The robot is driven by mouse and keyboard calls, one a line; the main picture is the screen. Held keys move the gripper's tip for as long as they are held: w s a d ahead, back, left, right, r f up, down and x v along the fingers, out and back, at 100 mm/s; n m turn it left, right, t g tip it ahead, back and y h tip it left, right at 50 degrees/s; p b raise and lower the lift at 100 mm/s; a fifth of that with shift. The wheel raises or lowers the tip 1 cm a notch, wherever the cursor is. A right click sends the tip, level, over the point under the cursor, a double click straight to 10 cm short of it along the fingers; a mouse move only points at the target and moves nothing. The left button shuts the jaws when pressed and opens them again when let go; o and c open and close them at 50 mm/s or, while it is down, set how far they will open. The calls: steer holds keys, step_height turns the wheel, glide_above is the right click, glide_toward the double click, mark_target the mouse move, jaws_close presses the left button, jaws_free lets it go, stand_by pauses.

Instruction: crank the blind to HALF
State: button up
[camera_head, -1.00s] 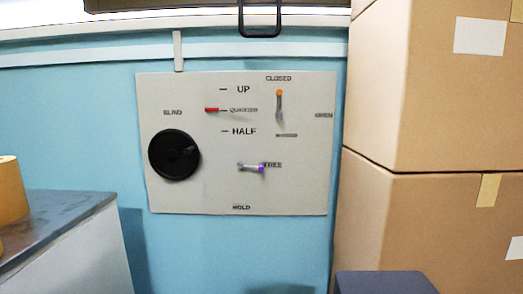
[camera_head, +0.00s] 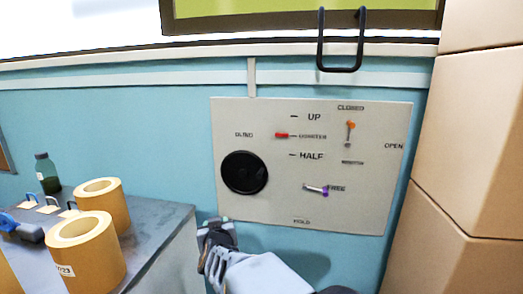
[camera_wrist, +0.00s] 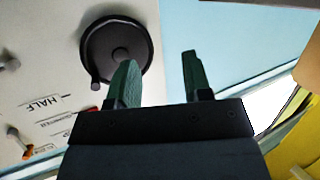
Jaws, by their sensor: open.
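A grey panel (camera_head: 225,120) on the blue wall carries a black round crank wheel (camera_head: 245,173) under the BLIND label. A red pointer (camera_head: 282,135) sits at the QUARTER mark, between UP and HALF. A purple-tipped lever (camera_head: 316,189) points at FREE. An orange-tipped lever (camera_head: 350,133) points up at CLOSED. My gripper (camera_head: 216,224) is just below the wheel in the head view. In the wrist view my gripper (camera_wrist: 158,65) is open and empty, its green fingers apart; the wheel (camera_wrist: 115,48) with its small knob (camera_wrist: 97,85) shows beyond the left finger.
A grey bench (camera_head: 160,225) at left holds tan rolls (camera_head: 85,250) and a dark green bottle (camera_head: 47,173). Cardboard boxes (camera_head: 470,150) stand close at the right. A black bar loop (camera_head: 340,68) hangs above the panel. The panel's front is clear.

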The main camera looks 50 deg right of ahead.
mark_target(260, 172)
steer(key=s+d+r+m+g+h+p, duration=0.35)
steer(key=d+r+h, duration=0.35)
steer(key=d+r, duration=0.25)
steer(key=shift+m+t, duration=0.25)
steer(key=x, duration=0.3)
steer(key=p+x, duration=0.1)
steer(key=x, duration=0.3)
steer(key=f+x, duration=0.1)
steer(key=x, duration=0.3)
steer(key=shift+s+d+p, duration=0.35)
steer(key=shift+p, duration=0.05)
steer(key=shift+x, duration=0.85)
jaws_close()
